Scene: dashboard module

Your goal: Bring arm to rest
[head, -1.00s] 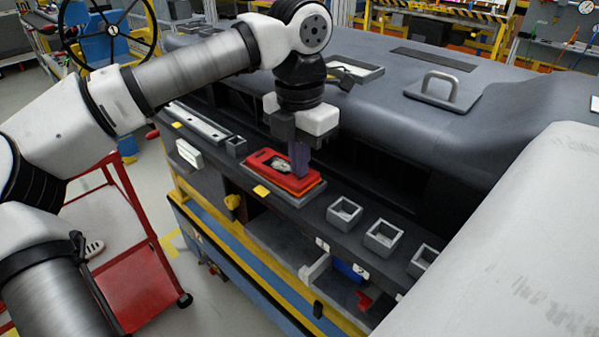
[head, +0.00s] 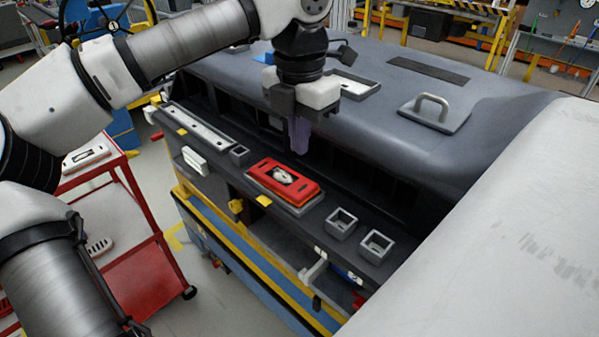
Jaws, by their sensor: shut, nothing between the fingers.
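My gripper (head: 302,148) points down above the dashboard module's front ledge (head: 222,165). Its fingers are shut with nothing between them. It is apart from the red module (head: 290,178), which sits in a grey seat on the ledge just below and left of the fingertips' line. The red module has a light oval opening on its top. My arm reaches in from the left, bent over the ledge.
Two small grey square cups (head: 341,222) stand on the ledge to the right. A long white strip (head: 195,125) lies to the left. A grey handle (head: 432,108) rises from the dashboard top. A red cart (head: 135,240) stands on the floor at left.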

